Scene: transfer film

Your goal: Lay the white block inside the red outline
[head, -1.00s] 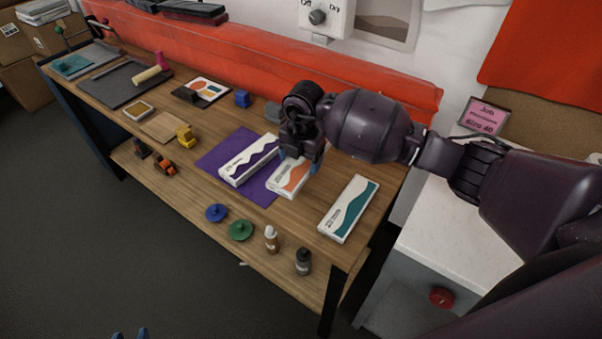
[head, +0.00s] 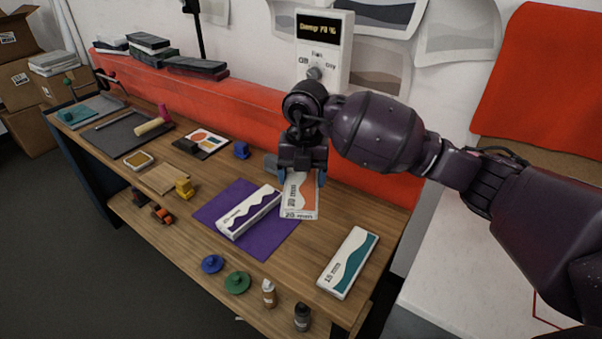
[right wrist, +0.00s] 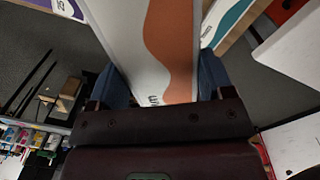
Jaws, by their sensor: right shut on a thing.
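A white block with an orange wave (head: 299,203) is held by my right gripper (head: 301,178), whose blue fingers close on its two sides. It is tilted and appears raised above the wooden bench, right of the purple mat. In the right wrist view the block (right wrist: 155,45) runs away from between the fingers of the gripper (right wrist: 163,80). Part of a red outline (head: 536,308) shows on the white surface at the lower right; the rest is cut off by the frame and my arm. My left gripper is not in view.
A white box with a purple wave (head: 248,212) lies on the purple mat (head: 272,238). A white box with a teal wave (head: 348,262) lies at the bench's right end. A red padded strip (head: 240,115) runs behind the bench. The white surface (head: 450,265) looks clear.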

